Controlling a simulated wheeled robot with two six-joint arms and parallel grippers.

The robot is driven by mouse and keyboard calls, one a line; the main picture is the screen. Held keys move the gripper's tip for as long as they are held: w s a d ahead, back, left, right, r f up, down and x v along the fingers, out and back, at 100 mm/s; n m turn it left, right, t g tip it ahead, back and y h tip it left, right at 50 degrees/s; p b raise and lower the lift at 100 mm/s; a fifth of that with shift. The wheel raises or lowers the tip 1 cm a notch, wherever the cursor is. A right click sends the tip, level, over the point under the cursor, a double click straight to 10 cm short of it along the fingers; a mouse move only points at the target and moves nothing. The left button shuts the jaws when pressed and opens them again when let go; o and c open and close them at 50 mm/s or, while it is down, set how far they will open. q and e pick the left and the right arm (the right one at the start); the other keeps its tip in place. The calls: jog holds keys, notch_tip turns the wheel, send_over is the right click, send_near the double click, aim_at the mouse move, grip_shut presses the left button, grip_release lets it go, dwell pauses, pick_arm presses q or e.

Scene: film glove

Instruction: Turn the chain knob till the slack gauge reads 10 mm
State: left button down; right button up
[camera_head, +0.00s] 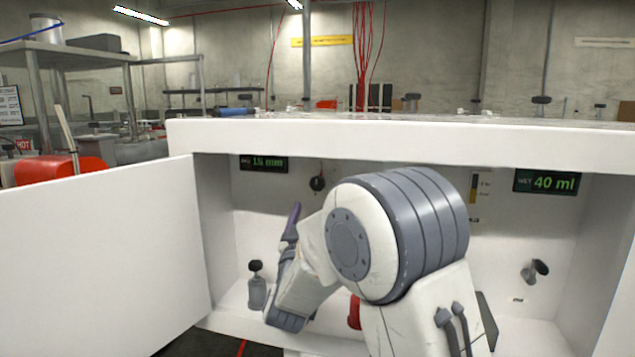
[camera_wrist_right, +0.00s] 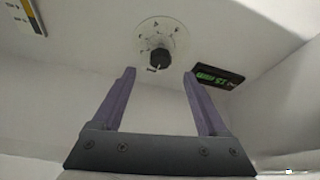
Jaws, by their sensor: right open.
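The black chain knob (camera_head: 317,183) sits on a round dial plate on the back wall of the white cabinet. The slack gauge (camera_head: 263,163), a dark display with green digits, is to its left and seems to read 15 mm; the digits are hard to make out. In the wrist view the knob (camera_wrist_right: 158,58) and the upside-down gauge (camera_wrist_right: 217,77) show ahead. My right gripper (camera_head: 294,210) is open and empty, below and left of the knob in the head view. In the wrist view its purple fingers (camera_wrist_right: 159,73) stand apart, with the knob beyond and between their tips.
A second display (camera_head: 547,182) reads WET 40 ml. A yellow and black strip gauge (camera_head: 474,188) is nearer the middle. A grey bottle-like part with a black top (camera_head: 257,290) stands below left. A black-handled fitting (camera_head: 535,271) is at right. A white panel (camera_head: 95,255) flanks the left.

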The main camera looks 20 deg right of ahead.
aim_at(317, 188)
jog(key=x, duration=0.9)
jog(key=shift+w, duration=0.25)
grip_shut()
